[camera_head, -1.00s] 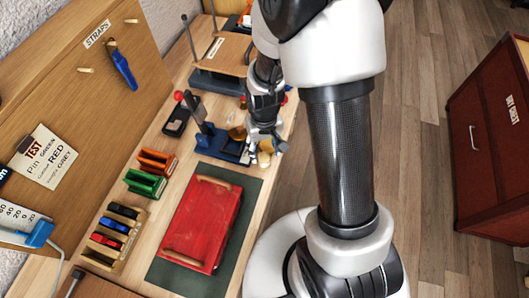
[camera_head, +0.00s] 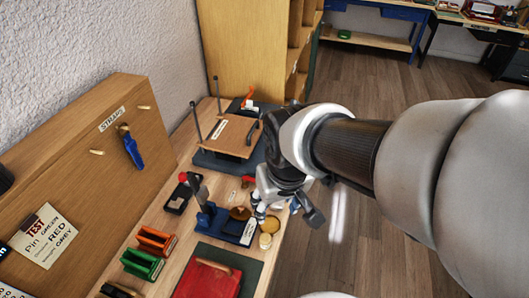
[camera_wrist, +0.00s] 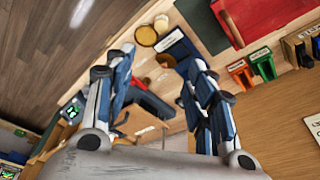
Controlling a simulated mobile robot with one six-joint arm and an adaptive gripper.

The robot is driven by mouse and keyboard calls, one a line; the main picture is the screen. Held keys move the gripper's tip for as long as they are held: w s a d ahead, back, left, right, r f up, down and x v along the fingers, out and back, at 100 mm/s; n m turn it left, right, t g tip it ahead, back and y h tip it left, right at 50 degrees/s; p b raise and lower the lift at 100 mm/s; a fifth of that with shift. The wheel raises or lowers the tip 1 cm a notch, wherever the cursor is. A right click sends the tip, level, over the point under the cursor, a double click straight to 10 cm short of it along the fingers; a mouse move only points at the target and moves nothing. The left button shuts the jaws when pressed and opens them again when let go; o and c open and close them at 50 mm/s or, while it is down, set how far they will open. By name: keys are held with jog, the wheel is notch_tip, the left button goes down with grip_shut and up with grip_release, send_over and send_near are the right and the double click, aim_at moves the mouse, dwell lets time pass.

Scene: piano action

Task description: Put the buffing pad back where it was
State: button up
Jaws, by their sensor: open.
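My gripper (camera_head: 268,206) is open, with nothing between its fingers. In the wrist view my gripper (camera_wrist: 158,58) has its fingers spread apart above the bench. Near it, a brown round disc (camera_head: 240,213) sits at the blue fixture (camera_head: 215,224). A yellow round piece (camera_head: 270,224) and a smaller pale one (camera_head: 265,241) are beside the fixture at the bench's right edge. A tan round piece (camera_wrist: 145,36) shows beyond the fingers in the wrist view. I cannot tell for certain which round piece is the buffing pad.
A red case (camera_head: 207,281) lies on a dark green mat at the front. Orange (camera_head: 155,240) and green (camera_head: 142,264) holders stand left of it. A pegboard labelled STRAPS (camera_head: 112,118) rises at left. A wooden board on a dark stand (camera_head: 228,135) is farther back. Open floor is right.

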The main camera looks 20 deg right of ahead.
jog(key=s+r+t, duration=0.2)
jog(key=s+r, duration=0.4)
jog(key=s, duration=0.2)
jog(key=shift+s, duration=0.25)
